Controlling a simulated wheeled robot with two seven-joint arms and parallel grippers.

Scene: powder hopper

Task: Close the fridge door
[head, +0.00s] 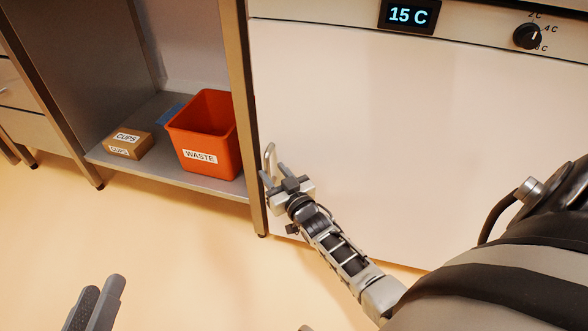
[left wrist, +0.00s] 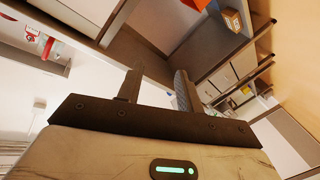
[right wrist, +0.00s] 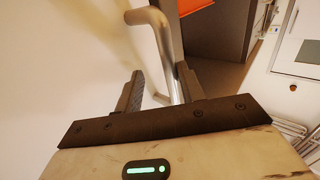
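The fridge has a white door (head: 400,140) below a control strip with a "15 C" display (head: 408,15). In the head view the door face looks close to flush with the strip; I cannot tell if a gap is left. A metal handle (head: 269,158) stands at the door's left edge, and it shows large in the right wrist view (right wrist: 166,50). My right gripper (head: 276,174) is at the handle with fingers apart; the bar runs down between or just ahead of them, contact unclear. My left gripper (head: 98,295) is low at the left, open and empty (left wrist: 155,85).
Left of the fridge is a metal shelf unit (head: 110,155) with an orange waste bin (head: 208,130) and a cups box (head: 130,143). A shelf post (head: 243,110) stands close beside the handle. The floor (head: 170,260) in front is clear.

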